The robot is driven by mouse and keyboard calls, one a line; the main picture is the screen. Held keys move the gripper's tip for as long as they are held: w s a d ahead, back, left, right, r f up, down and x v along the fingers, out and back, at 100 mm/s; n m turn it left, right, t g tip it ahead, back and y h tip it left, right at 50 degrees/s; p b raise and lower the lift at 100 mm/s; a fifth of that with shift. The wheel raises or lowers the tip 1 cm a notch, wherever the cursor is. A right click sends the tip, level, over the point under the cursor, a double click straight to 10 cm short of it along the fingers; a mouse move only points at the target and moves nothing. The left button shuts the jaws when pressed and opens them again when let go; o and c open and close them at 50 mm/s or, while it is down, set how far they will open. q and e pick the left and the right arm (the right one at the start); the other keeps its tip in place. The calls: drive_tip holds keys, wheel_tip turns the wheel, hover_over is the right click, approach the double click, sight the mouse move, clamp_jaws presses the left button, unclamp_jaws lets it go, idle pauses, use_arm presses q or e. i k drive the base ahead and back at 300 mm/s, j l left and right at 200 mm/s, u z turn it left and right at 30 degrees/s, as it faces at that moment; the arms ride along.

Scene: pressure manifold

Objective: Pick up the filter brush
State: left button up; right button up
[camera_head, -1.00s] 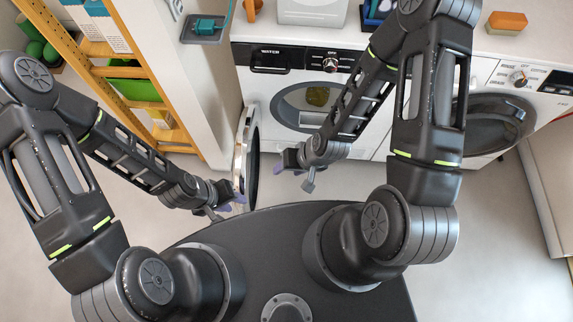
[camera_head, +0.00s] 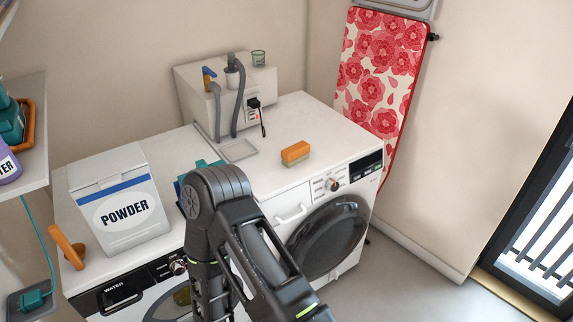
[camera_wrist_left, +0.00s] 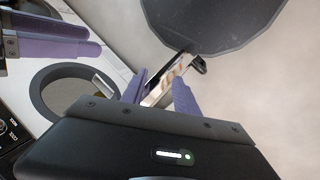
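An orange-topped brush with a pale underside (camera_head: 296,153), which looks like the filter brush, lies on the white top of the right-hand machine. No gripper is near it. In the left wrist view, my left gripper (camera_wrist_left: 161,76) has its purple fingers apart on either side of a shiny metal piece at the edge of a dark round door (camera_wrist_left: 215,22). I cannot tell whether they grip it. Purple fingers of my right gripper (camera_wrist_left: 97,42) show at the upper left of that view; their opening is unclear. The head view shows neither gripper, only an arm of mine.
A shallow grey tray (camera_head: 238,151) lies left of the brush, before a grey box with hoses (camera_head: 205,88). A flowered ironing board (camera_head: 380,75) leans behind.

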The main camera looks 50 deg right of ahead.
sight(296, 153)
drive_tip(key=z, duration=1.85)
